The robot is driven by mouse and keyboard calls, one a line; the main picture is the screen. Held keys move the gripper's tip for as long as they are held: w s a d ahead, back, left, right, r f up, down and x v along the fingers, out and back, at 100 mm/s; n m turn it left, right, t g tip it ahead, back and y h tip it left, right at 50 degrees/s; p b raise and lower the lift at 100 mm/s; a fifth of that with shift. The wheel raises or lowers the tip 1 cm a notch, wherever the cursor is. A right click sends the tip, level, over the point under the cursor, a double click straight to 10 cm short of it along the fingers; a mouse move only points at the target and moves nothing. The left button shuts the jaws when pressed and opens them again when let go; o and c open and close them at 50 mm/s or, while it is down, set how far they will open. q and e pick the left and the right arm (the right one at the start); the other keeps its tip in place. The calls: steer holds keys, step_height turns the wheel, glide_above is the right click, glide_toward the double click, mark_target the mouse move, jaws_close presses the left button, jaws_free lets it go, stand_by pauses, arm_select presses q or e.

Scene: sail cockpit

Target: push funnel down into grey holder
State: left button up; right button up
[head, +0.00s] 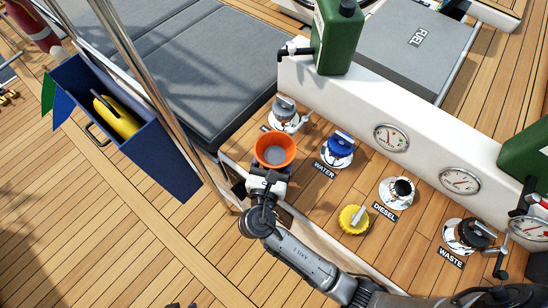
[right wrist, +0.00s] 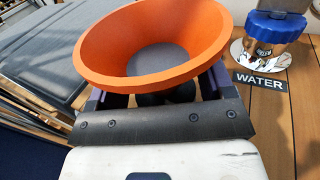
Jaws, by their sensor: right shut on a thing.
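The orange funnel (head: 275,150) has a wide open mouth facing up and a grey inside bottom. It also fills the upper middle of the right wrist view (right wrist: 150,45), looking slightly tilted there. My right gripper (head: 268,178) is shut on the funnel below its rim, and its fingers show on both sides under the bowl in the right wrist view. A dark round part shows between the fingers under the bowl. The funnel's lower end is hidden. I cannot make out a grey holder under it. Small dark tips at the head view's bottom edge may be my left gripper.
The blue-capped WATER fitting (head: 339,148) stands right of the funnel, and a grey-capped fitting (head: 285,112) behind it. A yellow cap (head: 353,219), the DIESEL fitting (head: 397,191) and the WASTE fitting (head: 468,235) are further right. A blue bin (head: 150,150) stands left.

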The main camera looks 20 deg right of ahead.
steer(key=shift+f, duration=0.15)
steer(key=shift+f, duration=0.1)
steer(key=shift+c, duration=0.5)
steer(key=o, duration=0.7)
steer(key=shift+s+a, duration=0.1)
steer(key=shift+p+v, duration=0.9)
steer(key=shift+v, duration=0.95)
steer(key=shift+p+v, duration=1.3)
steer(key=shift+v, duration=2.25)
